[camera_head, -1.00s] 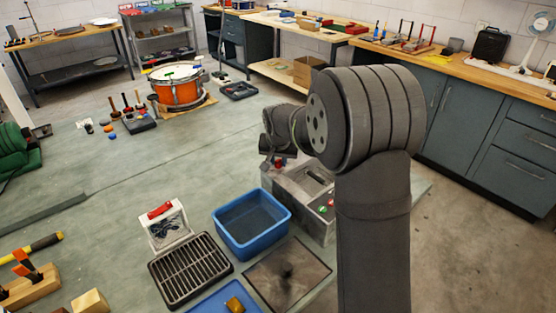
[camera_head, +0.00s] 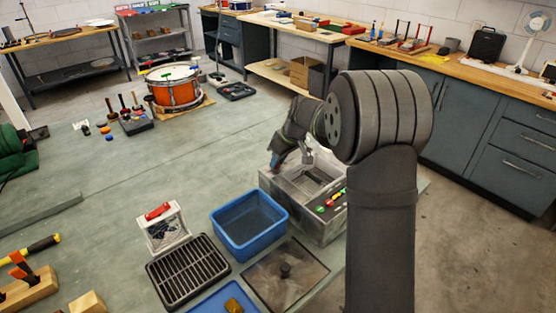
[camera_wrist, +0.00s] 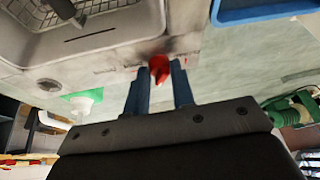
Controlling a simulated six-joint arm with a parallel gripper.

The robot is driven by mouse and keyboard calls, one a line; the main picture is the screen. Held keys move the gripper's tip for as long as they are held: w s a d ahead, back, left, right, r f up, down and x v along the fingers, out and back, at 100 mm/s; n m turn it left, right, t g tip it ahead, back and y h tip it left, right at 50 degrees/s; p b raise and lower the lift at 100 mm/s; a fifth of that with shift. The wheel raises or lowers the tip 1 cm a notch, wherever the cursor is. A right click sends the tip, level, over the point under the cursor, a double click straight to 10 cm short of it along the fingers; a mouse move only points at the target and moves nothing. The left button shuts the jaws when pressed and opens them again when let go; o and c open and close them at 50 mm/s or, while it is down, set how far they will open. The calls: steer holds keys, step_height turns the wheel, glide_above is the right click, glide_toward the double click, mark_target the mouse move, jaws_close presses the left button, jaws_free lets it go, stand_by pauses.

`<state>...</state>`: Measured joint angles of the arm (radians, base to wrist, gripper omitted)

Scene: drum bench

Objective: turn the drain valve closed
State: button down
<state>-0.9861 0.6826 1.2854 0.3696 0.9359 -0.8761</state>
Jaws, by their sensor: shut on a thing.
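The drain valve's red handle (camera_wrist: 158,65) sticks out from the side of a grey metal tank unit (camera_wrist: 105,48) in the wrist view. My gripper (camera_wrist: 161,78) has its two blue fingers on either side of the handle, shut on it. In the head view, my gripper (camera_head: 276,160) is at the far left side of the grey tank unit (camera_head: 284,193). The handle is hidden there behind the fingers and wrist. The tank has an open basin on top and red and green controls on its near side.
A dark square plate (camera_head: 286,277) lies in front. An orange drum (camera_head: 174,90) stands farther back. The bench between drum and tank is mostly clear.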

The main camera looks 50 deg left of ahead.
steer(key=n+g, duration=0.1)
steer(key=n, duration=0.4)
steer(key=shift+w+a+g+h, duration=0.1)
steer(key=shift+w+g+h, duration=0.1)
steer(key=shift+g+h, duration=0.2)
stand_by(0.4)
steer(key=c, duration=1.2)
jaws_free()
steer(key=shift+c, duration=0.2)
steer(key=v, duration=1.7)
steer(key=shift+r, duration=0.25)
steer(key=shift+w+a, duration=0.1)
steer(key=shift+a, duration=0.05)
